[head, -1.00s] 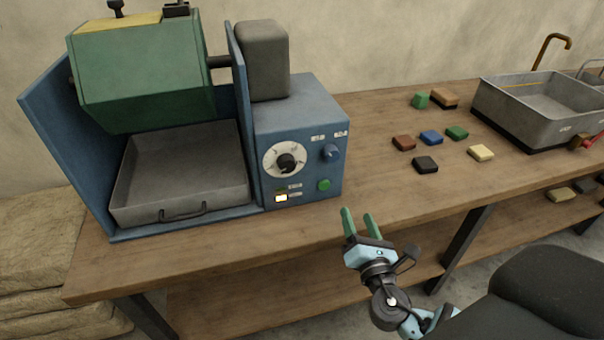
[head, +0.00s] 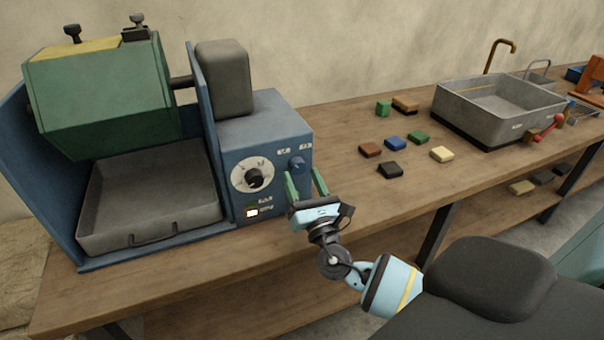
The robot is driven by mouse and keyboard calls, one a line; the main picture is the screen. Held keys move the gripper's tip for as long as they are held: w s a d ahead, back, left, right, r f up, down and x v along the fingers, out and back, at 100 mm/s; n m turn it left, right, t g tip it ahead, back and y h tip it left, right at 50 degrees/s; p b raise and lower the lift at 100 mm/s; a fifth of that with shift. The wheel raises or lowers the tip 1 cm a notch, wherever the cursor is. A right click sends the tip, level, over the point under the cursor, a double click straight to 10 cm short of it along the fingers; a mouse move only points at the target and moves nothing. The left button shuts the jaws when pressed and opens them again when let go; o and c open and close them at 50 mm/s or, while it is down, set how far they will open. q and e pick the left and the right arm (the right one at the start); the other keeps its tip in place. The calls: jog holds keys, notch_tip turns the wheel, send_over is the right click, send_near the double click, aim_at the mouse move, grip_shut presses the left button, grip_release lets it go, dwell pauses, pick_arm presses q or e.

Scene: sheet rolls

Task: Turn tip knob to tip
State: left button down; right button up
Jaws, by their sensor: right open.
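The blue machine's control box (head: 232,150) carries a black knob (head: 255,178) on a white dial and a smaller blue knob (head: 297,165) at the upper right. The small labels are too blurred to read, so I cannot tell which knob is named tip. My right gripper (head: 304,182) is open, with two green fingers pointing up at the panel just below the blue knob. Its fingertips look close to that knob, one on each side; I see no clear contact. The green button is hidden behind the gripper. My left gripper is out of view.
A green drum (head: 105,95) hangs above a grey tray (head: 150,195) in the machine. Several coloured blocks (head: 395,143) lie on the bench (head: 350,205) to the right, before a grey sink (head: 500,108). The bench between machine and blocks is clear.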

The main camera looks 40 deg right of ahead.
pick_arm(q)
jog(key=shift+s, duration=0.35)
pick_arm(e)
jog(key=shift+x, duration=0.8)
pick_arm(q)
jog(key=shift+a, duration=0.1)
pick_arm(e)
jog(key=shift+c, duration=0.4)
jog(key=c, duration=0.9)
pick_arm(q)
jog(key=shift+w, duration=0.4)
